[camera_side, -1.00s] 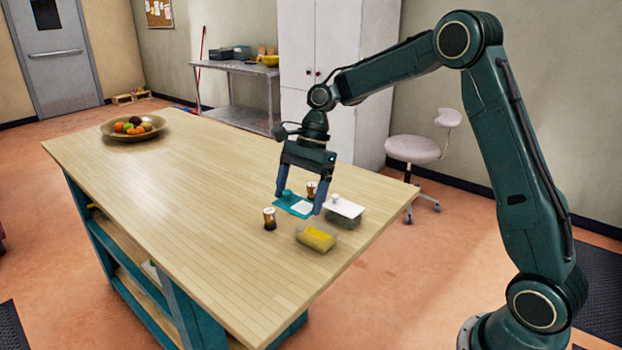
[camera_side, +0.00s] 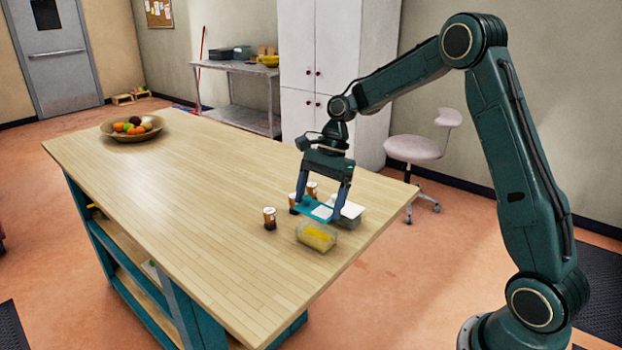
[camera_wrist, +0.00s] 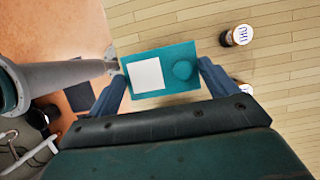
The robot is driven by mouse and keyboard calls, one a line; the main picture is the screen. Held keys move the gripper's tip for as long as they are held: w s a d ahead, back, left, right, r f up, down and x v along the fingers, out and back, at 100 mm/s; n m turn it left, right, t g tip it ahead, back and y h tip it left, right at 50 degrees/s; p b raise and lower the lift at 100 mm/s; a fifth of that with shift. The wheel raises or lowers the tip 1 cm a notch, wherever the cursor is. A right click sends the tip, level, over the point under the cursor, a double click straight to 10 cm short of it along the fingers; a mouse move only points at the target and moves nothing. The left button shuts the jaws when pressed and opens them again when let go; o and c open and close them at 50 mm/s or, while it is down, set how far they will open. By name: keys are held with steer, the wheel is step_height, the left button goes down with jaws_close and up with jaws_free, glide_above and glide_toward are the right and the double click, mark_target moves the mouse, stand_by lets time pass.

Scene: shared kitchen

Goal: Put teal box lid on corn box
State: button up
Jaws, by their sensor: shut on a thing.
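The teal box lid (camera_side: 314,208), flat with a white label and a teal knob, is gripped between the fingers of my gripper (camera_side: 317,212). In the wrist view the lid (camera_wrist: 184,88) spans the space between the two fingers of my gripper (camera_wrist: 163,83). The lid looks level and a little above the table. The corn box (camera_side: 317,237), a clear open box with yellow contents, stands on the table nearer the camera than the lid. The lid is not over it. The corn box cannot be made out in the wrist view.
A box with a white lid (camera_side: 351,209) stands just right of my gripper, partly behind its right finger. Small brown jars with pale lids stand close by, one left of the corn box (camera_side: 270,219). A fruit bowl (camera_side: 132,131) sits far left.

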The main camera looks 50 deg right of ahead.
mark_target(320, 206)
steer(key=shift+f, duration=0.1)
steer(key=shift+f, duration=1.9)
steer(key=shift+f, duration=0.5)
steer(key=o, duration=0.8)
steer(key=shift+d+r, duration=0.1)
steer(key=shift+r, duration=0.75)
steer(key=v, duration=1.1)
